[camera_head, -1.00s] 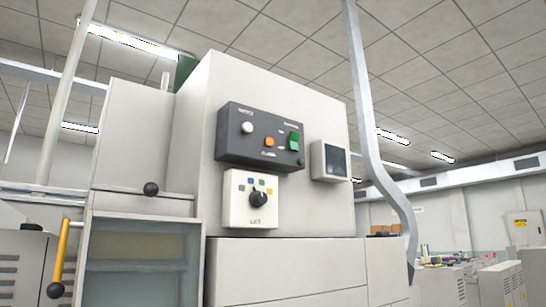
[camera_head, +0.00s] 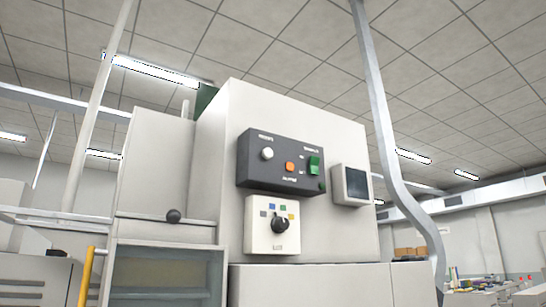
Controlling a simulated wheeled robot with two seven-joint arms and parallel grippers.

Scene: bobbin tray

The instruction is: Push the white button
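The white button (camera_head: 267,154) is a small round knob at the upper left of a dark grey control panel (camera_head: 258,178) on the front of a pale machine. An orange button (camera_head: 290,167) and a green switch (camera_head: 314,165) sit to its right on the same panel. Nothing covers the white button and nothing touches it. Neither of my grippers shows in the head view.
Below the panel is a white box with a black rotary knob (camera_head: 280,225). A small screen (camera_head: 356,184) is to the right. A bent grey pipe (camera_head: 385,140) runs down the right side. A yellow handle (camera_head: 86,277) stands at the lower left.

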